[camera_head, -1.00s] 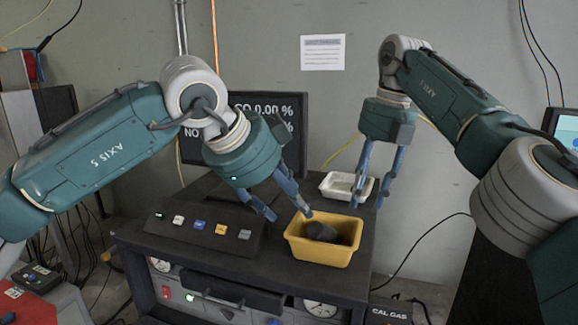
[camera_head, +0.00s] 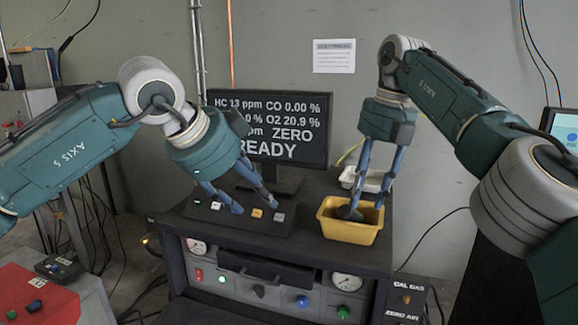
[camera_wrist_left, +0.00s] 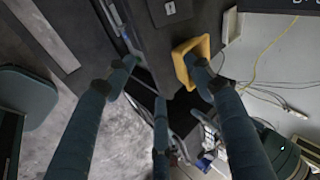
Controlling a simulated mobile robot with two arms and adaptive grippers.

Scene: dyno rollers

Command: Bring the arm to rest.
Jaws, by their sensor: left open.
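My left gripper (camera_head: 254,205) is open and empty in the head view, in front of the monitor and over the row of buttons on the analyzer bench. Its spread fingers also show in the left wrist view (camera_wrist_left: 160,75). My right gripper (camera_head: 369,206) points down with its fingers apart, overlapping the yellow bin (camera_head: 350,232) in the picture; I cannot tell whether it touches the bin. A dark object (camera_head: 347,213) lies in the bin, partly hidden. The bin also shows in the left wrist view (camera_wrist_left: 181,64), partly behind a finger.
The black bench (camera_head: 230,238) carries a button panel and a monitor (camera_head: 300,146). A white tray (camera_head: 372,184) stands behind the bin. A red-topped surface (camera_head: 30,292) is at lower left. Open floor shows left of the bench in the left wrist view.

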